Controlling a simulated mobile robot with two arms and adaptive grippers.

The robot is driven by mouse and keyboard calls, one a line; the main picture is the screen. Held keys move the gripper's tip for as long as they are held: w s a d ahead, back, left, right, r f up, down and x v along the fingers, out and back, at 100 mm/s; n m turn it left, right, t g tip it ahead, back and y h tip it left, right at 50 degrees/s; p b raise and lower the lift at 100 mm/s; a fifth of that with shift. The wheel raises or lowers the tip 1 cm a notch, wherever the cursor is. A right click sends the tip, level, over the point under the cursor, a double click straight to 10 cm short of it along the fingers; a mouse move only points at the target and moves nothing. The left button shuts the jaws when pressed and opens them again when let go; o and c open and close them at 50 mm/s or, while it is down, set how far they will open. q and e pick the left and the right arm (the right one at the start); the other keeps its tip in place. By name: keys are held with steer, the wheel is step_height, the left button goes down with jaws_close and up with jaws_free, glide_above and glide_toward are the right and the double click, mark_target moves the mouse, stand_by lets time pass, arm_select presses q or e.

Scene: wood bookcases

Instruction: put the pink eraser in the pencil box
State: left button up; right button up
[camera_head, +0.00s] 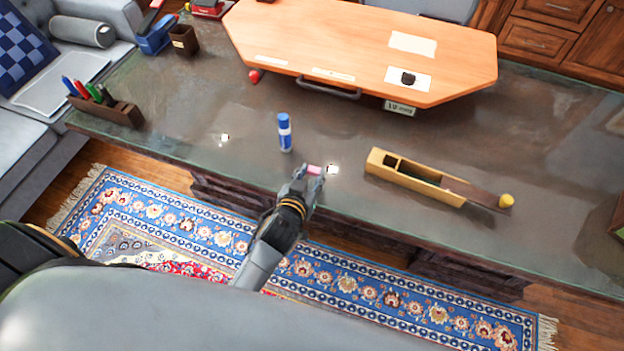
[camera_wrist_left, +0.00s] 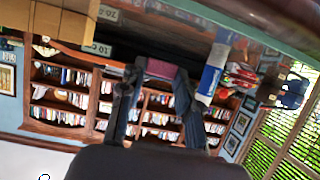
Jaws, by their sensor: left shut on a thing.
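The pink eraser (camera_head: 314,169) is between the fingertips of my left gripper (camera_head: 308,174), close to the desk's near edge. The gripper is shut on it; the eraser also shows between the fingers in the left wrist view (camera_wrist_left: 160,69). I cannot tell how far the eraser is above the desk top. The pencil box (camera_head: 415,180) is a long yellow wooden box to the right of the gripper, with an opening at its left part and a dark strip toward its right end. Its side seems to show at the upper left of the wrist view (camera_wrist_left: 58,22). My right gripper is not in view.
A blue and white glue stick (camera_head: 285,132) stands just behind the gripper. A small yellow thing (camera_head: 506,201) is at the box's right end. A wooden board (camera_head: 350,45) lies at the back. The desk top (camera_head: 345,200) between gripper and box is clear.

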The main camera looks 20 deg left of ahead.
mark_target(312, 187)
arm_select(q)
steer(key=f, duration=0.3)
steer(key=shift+w+p, duration=0.3)
steer(key=shift+p, duration=0.05)
steer(key=shift+f, duration=0.1)
steer(key=shift+f, duration=0.25)
steer(key=o, duration=0.9)
steer(key=shift+c, duration=0.2)
steer(key=shift+s+b, duration=0.15)
steer(key=shift+b, duration=0.25)
steer(key=b+v, duration=0.1)
steer(key=v, duration=1.2)
steer(key=shift+s+r, duration=0.2)
steer(key=shift+r, duration=0.05)
